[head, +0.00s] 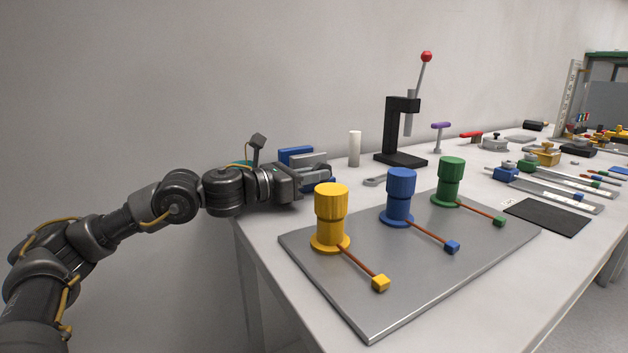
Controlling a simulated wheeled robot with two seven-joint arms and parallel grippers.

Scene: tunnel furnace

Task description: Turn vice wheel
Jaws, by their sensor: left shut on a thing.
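The vice stands at the near left end of the white table, with a blue body (296,152) and a grey jaw part (308,160). My left gripper (322,177) comes in from the left, low in front of the vice. It is shut on a part at the vice's front, which I take to be the vice wheel; the fingers mostly hide it. A bit of blue shows beside the fingertips. My right gripper is not in view.
A grey plate (400,290) with yellow (331,215), blue (399,195) and green (450,180) knobbed posts lies just right of my gripper. A white cylinder (355,148) and a black lever press (390,135) stand behind. Several tools fill the table's far right.

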